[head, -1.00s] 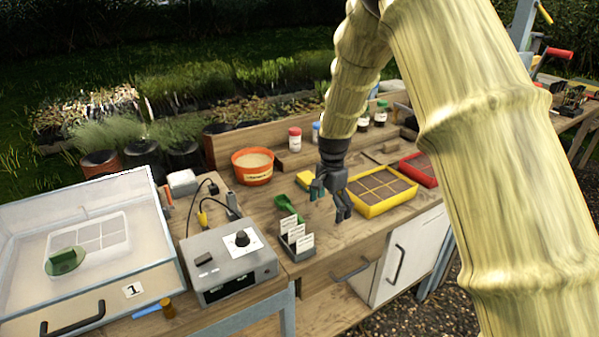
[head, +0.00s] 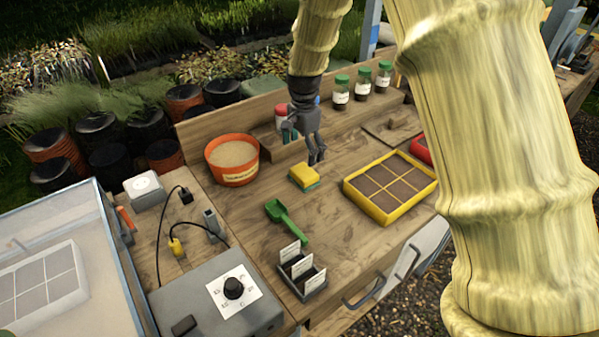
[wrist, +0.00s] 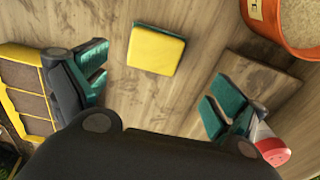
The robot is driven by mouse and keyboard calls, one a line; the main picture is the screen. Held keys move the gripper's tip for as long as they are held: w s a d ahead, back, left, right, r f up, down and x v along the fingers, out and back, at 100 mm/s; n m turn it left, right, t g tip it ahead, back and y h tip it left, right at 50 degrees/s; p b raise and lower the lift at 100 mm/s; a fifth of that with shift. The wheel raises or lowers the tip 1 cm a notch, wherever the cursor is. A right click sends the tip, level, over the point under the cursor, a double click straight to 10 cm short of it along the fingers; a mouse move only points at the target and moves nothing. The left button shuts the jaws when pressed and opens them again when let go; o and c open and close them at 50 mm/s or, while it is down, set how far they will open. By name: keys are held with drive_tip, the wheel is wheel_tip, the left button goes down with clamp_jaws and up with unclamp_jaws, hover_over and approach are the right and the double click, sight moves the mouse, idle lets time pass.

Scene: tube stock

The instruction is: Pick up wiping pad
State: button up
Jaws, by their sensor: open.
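The wiping pad (head: 304,176) is a small yellow block with a green underside. It lies flat on the wooden bench between the orange bucket and the yellow seed tray. In the wrist view the pad (wrist: 156,49) lies beyond the fingertips, roughly centred between the fingers and touched by neither. My gripper (head: 303,150) hangs above the bench just behind the pad in the head view. In the wrist view my gripper (wrist: 155,92) is open and empty, its teal-padded fingers wide apart.
An orange bucket (head: 231,172) stands left of the pad. A yellow tray (head: 362,204) with soil cells lies to its right. A green scoop (head: 288,222) and a label holder (head: 313,286) lie in front. Several green-capped jars (head: 342,97) stand behind. Bare bench surrounds the pad.

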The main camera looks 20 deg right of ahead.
sight(304, 172)
drive_tip(key=shift+s+d+f, duration=0.1)
drive_tip(key=shift+s+f, duration=0.2)
drive_tip(key=shift+s, duration=0.2)
drive_tip(key=shift+s+f, duration=0.25)
drive_tip(key=shift+s, duration=0.25)
drive_tip(key=shift+d+f, duration=0.1)
drive_tip(key=shift+f, duration=0.05)
drive_tip(key=f, duration=0.1)
drive_tip(key=w+f+p, duration=0.1)
drive_tip(key=f, duration=0.1)
drive_tip(key=f+p, duration=0.1)
drive_tip(key=f, duration=0.1)
drive_tip(key=shift+w+f, duration=0.1)
drive_tip(key=shift+w, duration=0.25)
drive_tip(key=shift+s+f, duration=0.5)
drive_tip(key=shift+f, duration=0.05)
drive_tip(key=shift+w+f, duration=0.4)
drive_tip(key=shift+f, duration=0.05)
drive_tip(key=shift+s+r, duration=0.25)
drive_tip(key=c, duration=1.1)
